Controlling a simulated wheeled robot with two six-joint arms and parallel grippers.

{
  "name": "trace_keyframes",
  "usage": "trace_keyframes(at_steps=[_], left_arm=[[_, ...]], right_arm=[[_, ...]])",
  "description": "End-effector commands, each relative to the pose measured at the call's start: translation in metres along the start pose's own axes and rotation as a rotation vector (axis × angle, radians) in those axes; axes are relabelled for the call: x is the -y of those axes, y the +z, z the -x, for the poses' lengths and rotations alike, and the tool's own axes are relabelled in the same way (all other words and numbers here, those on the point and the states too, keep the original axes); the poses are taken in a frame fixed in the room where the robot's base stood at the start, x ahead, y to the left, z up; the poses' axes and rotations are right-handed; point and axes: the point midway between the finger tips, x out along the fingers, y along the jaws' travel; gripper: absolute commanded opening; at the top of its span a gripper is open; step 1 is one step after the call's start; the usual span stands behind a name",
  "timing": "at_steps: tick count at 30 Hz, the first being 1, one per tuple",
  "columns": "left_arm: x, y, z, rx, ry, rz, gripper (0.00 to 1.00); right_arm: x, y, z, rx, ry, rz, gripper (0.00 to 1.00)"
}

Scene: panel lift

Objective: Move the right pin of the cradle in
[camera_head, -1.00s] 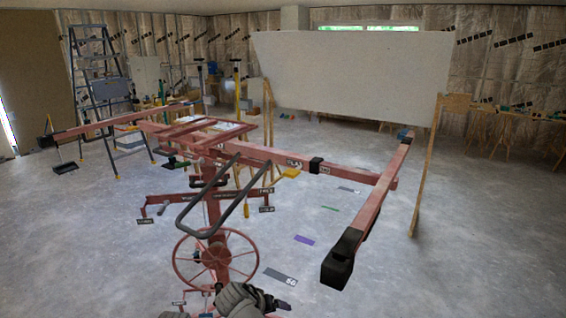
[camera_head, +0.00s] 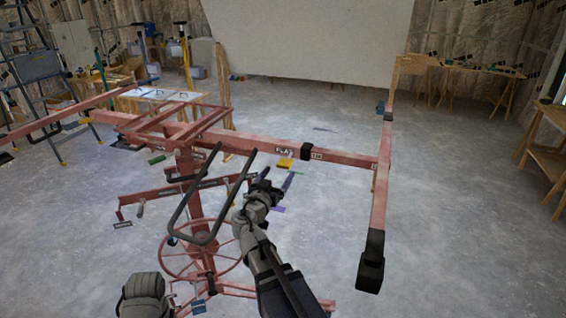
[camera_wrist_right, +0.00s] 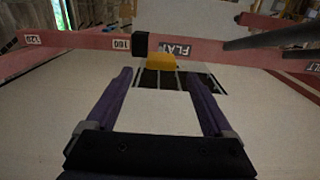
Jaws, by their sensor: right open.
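The red cradle (camera_head: 340,157) has a long crossbar with a right-hand arm ending in a black shoe. A yellow piece (camera_head: 285,163), which looks like the right pin's handle, hangs below the crossbar beside the FLAT label. In the right wrist view the yellow piece (camera_wrist_right: 161,61) lies ahead, between the lines of the purple fingers, just right of a black collar. My right gripper (camera_head: 277,182) is open and empty, in front of and slightly below the yellow piece, apart from it. The pin's shaft is hidden. My left gripper is not visible; only a grey part shows at bottom left.
A grey bent handle (camera_head: 207,205) and a red handwheel (camera_head: 200,252) stand just left of my right arm. A large pale panel (camera_head: 320,40) stands behind. Wooden trestle tables are at the right.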

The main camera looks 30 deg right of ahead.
Motion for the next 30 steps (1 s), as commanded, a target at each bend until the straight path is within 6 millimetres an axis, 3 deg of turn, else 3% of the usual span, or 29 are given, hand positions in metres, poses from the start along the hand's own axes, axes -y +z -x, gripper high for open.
trace_keyframes(at_steps=[6, 12, 25, 30], left_arm=[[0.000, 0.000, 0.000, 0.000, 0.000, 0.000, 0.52], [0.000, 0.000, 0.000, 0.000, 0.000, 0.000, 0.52], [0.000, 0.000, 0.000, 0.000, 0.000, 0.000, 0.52], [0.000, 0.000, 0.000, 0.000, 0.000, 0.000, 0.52]], right_arm=[[0.002, 0.000, -0.037, 0.001, 0.002, 0.001, 0.86], [0.001, 0.000, -0.061, 0.001, 0.001, 0.001, 0.86], [0.000, 0.000, -0.069, 0.002, 0.000, 0.001, 0.86], [0.000, 0.000, -0.069, 0.002, 0.000, 0.001, 0.69]])
